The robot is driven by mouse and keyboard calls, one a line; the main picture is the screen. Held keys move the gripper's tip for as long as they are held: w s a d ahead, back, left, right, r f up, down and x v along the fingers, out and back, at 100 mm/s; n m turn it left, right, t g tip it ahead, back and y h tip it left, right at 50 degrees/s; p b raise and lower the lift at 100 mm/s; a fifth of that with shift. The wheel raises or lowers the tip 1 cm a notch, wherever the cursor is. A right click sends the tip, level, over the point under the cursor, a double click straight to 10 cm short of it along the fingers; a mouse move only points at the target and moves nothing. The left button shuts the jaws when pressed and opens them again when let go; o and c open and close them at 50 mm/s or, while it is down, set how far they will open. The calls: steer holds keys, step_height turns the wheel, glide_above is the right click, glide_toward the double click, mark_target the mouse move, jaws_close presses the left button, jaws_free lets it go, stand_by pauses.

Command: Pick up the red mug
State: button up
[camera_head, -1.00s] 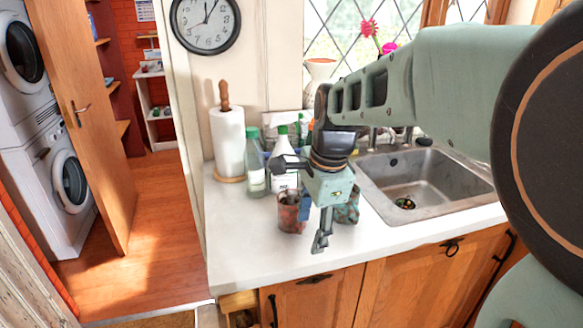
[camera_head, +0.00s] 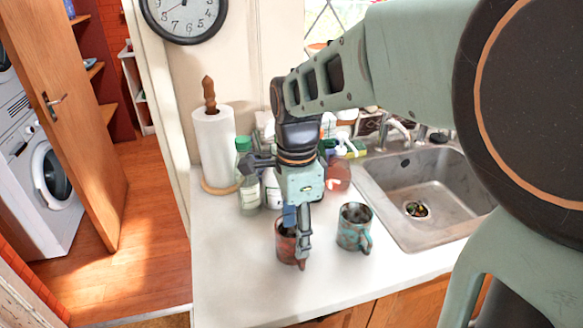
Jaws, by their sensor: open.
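The red mug (camera_head: 284,247), a worn reddish-brown one, stands upright on the white counter (camera_head: 245,290) in the head view. My gripper (camera_head: 303,250) is open and points down in front of the mug, covering its right side. I cannot tell from this view whether a finger touches the mug or reaches inside it. A teal and brown mug (camera_head: 352,232) stands just to the right, apart from my gripper, with its handle at its right.
A paper towel roll (camera_head: 214,150) and a green-capped bottle (camera_head: 249,182) stand behind left. A steel sink (camera_head: 425,195) lies right. More bottles and a sponge (camera_head: 352,150) are behind my arm. The counter's front left is clear.

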step_height(320, 180, down, 4)
steer(key=shift+s+r, duration=0.1)
steer(key=shift+s, duration=0.05)
steer(key=f, duration=0.2)
steer(key=d+f, duration=0.1)
steer(key=f, duration=0.1)
steer(key=shift+d+f, duration=0.1)
steer(key=shift+f, duration=0.65)
jaws_close()
